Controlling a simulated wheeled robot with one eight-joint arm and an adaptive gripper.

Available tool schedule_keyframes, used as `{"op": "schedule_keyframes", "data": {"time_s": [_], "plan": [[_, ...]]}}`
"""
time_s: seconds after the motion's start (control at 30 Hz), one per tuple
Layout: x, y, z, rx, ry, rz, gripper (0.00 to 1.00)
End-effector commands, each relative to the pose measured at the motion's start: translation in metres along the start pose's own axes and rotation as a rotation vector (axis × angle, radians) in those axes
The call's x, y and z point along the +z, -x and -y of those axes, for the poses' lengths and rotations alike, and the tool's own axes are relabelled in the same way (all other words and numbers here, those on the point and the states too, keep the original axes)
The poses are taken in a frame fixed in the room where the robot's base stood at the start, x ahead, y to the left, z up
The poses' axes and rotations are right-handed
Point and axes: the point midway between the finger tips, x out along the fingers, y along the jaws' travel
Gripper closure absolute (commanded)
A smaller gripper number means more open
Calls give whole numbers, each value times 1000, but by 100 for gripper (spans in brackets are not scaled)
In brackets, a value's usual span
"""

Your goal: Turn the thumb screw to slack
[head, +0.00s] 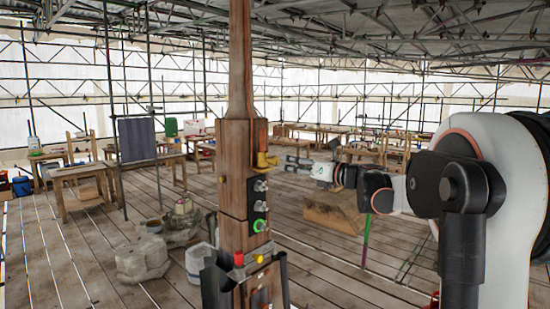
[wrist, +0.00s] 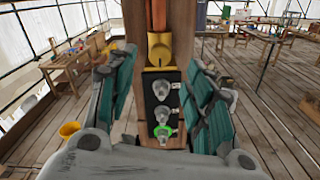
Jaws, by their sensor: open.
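A wooden post (head: 236,150) stands upright with a black panel (head: 259,212) on its face. In the wrist view the panel (wrist: 150,108) carries an upper grey knob (wrist: 161,90), a middle grey knob (wrist: 162,114) and a lower knob with a green ring (wrist: 163,132). A yellow, brass-like fitting (wrist: 159,50) sits above the panel, below an orange-brown strip (wrist: 159,16). I cannot tell for sure which part is the thumb screw. My gripper (head: 289,161) is open and empty, to the right of the post in the head view. Its teal-padded fingers frame the panel in the wrist view.
Worktables (head: 80,185) stand behind at left, with more tables further back. Pale stone pieces (head: 143,258) and a white bucket (head: 197,262) are on the plank floor left of the post. A wooden block (head: 333,213) lies behind my arm. Scaffold poles surround the area.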

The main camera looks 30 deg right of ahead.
Motion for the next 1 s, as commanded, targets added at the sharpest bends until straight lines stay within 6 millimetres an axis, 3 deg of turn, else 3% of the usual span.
{"op": "schedule_keyframes", "data": {"time_s": [0.2, 0.4, 0.6, 0.87, 1.0], "plan": [[2, -44, -1, 2, 1, -1, 53], [1, -71, 0, 0, 2, -1, 53], [0, -82, 0, -1, 2, -1, 53], [0, -83, 0, -1, 2, -1, 53], [0, -83, 0, -1, 2, -1, 82]]}}
